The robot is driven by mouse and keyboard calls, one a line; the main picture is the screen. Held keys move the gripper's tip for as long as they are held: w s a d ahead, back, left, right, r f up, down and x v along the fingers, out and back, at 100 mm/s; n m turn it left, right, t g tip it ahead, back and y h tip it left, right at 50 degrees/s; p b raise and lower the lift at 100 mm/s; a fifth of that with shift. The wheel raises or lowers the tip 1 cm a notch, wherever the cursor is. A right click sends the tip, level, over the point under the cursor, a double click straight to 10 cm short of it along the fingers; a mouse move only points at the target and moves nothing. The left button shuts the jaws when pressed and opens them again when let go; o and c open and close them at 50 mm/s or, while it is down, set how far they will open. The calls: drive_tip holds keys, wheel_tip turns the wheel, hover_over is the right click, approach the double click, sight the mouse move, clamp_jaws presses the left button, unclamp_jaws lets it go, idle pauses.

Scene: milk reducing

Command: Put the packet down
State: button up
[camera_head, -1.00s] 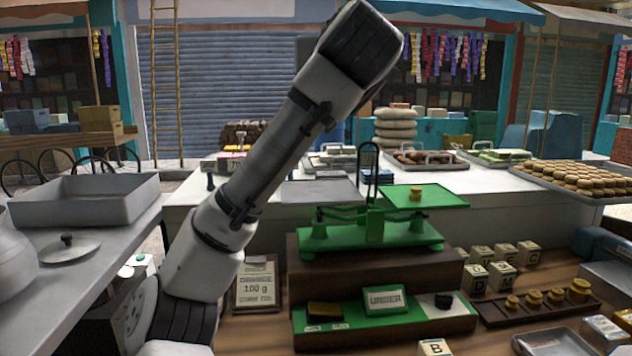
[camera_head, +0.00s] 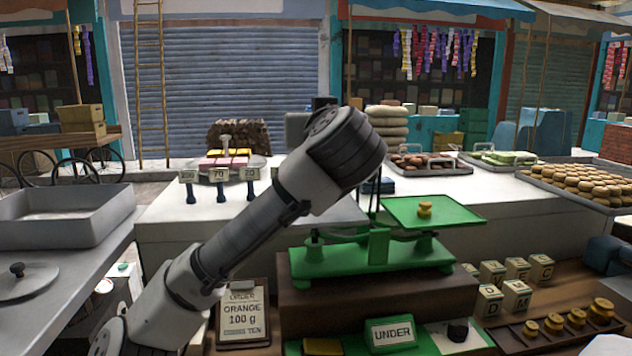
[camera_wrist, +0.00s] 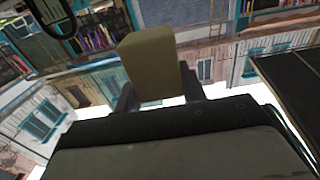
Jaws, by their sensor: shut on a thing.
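The packet is a plain tan block (camera_wrist: 152,62) in the wrist view, held between the two fingers of my gripper (camera_wrist: 157,93). The gripper is shut on it, with buildings and sky behind. In the head view my arm crosses the left-centre, but the gripper and packet cannot be made out. The green balance scale (camera_head: 378,246) stands on a dark wooden box right of my arm. Its raised right pan (camera_head: 460,211) carries a brass weight (camera_head: 425,209). The scale's left part is partly behind my arm.
An order card (camera_head: 242,318) reading "ORANGE 100 g" stands below my arm. An "UNDER" sign (camera_head: 391,333) stands before the scale. Letter cubes (camera_head: 515,297) and brass weights (camera_head: 577,318) are at right. A grey tray (camera_head: 60,222) is at left; numbered tags (camera_head: 219,175) stand behind.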

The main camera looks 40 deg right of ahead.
wheel_tip(320, 180, down, 10)
drive_tip(key=shift+r+p, duration=0.1)
drive_tip(key=shift+p, duration=0.35)
drive_tip(key=shift+f, duration=0.2)
drive_tip(key=shift+f, duration=0.1)
drive_tip(key=shift+f, duration=0.1)
drive_tip(key=o, duration=1.1)
drive_tip(key=shift+r, duration=0.35)
drive_tip(key=b+v, duration=0.3)
drive_tip(key=v, duration=0.9)
drive_tip(key=shift+d+f+b, duration=0.1)
drive_tip(key=shift+b, duration=0.2)
